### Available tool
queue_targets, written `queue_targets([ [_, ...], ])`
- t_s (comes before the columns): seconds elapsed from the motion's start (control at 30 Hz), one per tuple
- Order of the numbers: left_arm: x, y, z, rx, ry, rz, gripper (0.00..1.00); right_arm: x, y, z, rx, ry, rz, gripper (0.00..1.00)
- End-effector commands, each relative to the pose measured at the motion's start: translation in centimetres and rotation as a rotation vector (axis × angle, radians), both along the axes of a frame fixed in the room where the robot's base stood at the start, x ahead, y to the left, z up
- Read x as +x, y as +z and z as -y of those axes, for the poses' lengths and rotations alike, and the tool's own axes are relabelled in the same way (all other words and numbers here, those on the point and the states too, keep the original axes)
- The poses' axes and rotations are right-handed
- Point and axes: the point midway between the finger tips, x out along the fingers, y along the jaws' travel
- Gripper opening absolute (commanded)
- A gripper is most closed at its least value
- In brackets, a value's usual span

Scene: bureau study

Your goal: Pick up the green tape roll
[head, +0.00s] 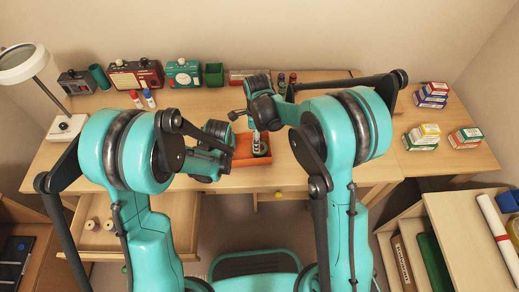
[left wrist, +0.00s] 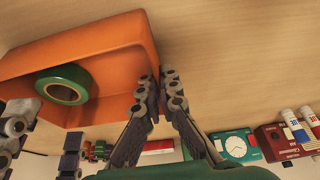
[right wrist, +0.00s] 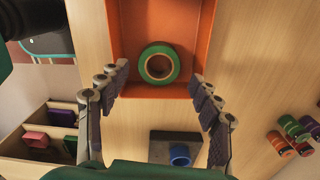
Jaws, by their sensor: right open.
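The green tape roll (right wrist: 142,62) lies flat in the orange tray (right wrist: 111,40), close to one end wall in the right wrist view. The roll also shows in the left wrist view (left wrist: 47,90), inside the tray (left wrist: 110,40). My right gripper (right wrist: 156,84) is open and empty, its fingers spread to either side of the roll's end of the tray. My left gripper (left wrist: 161,76) has its fingers close together at the tray's side wall; whether they pinch the wall is unclear. In the head view the tray (head: 243,162) stands on the desk, partly covered by my grippers.
Small cartons (head: 422,136) stand on the right. A drawer (head: 150,235) is open at front left. The desk between tray and cartons looks clear.

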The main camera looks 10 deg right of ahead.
Motion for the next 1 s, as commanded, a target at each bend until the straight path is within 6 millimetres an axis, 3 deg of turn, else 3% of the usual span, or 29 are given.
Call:
queue_targets([
  [0.4,0.0,0.0,0.0,0.0,0.0,0.0,0.0,0.0,-5.0,0.6,0.0,0.0,0.0,0.65],
  [0.7,0.0,0.0,0.0,0.0,0.0,0.0,0.0,-0.1,-5.6,0.6,0.0,0.001,0.0,0.65],
  [0.87,0.0,0.0,0.0,0.0,0.0,0.0,0.0,-0.1,-5.6,0.6,0.0,0.001,0.0,0.25],
  [1.0,0.0,0.0,0.0,0.0,0.0,0.0,0.0,-0.1,-5.6,0.6,0.0,0.001,0.0,0.25],
])
